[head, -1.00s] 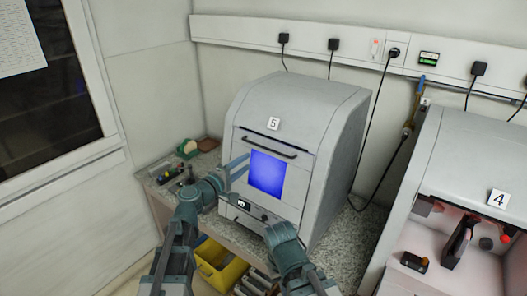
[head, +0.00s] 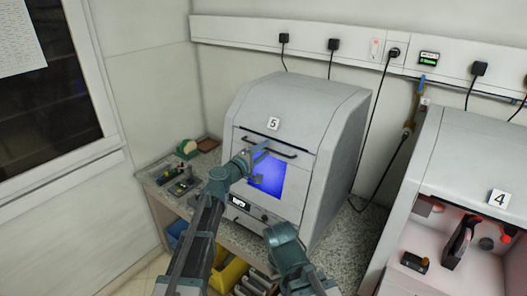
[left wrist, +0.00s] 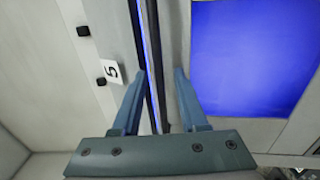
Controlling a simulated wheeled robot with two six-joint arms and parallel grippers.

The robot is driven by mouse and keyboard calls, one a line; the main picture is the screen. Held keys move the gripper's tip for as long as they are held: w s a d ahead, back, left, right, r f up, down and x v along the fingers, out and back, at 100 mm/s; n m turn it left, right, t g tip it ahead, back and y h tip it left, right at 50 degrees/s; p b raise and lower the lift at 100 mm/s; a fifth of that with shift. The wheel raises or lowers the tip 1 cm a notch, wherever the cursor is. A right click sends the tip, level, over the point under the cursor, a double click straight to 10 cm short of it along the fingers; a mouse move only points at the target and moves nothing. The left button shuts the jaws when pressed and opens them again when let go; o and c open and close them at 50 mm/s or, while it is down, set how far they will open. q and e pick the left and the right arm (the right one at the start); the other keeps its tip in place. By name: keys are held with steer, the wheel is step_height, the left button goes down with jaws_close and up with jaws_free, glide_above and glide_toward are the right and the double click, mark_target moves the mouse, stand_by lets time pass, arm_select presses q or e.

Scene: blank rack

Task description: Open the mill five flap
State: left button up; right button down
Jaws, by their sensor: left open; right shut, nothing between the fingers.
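Mill five is the grey cabinet (head: 335,125) with the number 5 on its curved hood. Its flap (head: 307,170) is closed and has a blue-lit window (head: 270,180). A dark bar handle (head: 285,153) runs along the top of the flap. My left gripper (head: 262,148) is open at the handle in the head view and partly covers the bar and window. In the left wrist view its two fingers (left wrist: 160,72) lie on either side of the dark bar (left wrist: 154,95), apart from it. My right gripper (head: 318,283) is low at the bottom, shut and empty.
Mill four (head: 450,135) stands open at the right with tools inside. Small tools (head: 180,185) lie on the bench left of mill five. A yellow bin (head: 230,274) is under the bench. Cables hang behind from the wall rail.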

arm_select(q)
jaws_close()
stand_by(1.3)
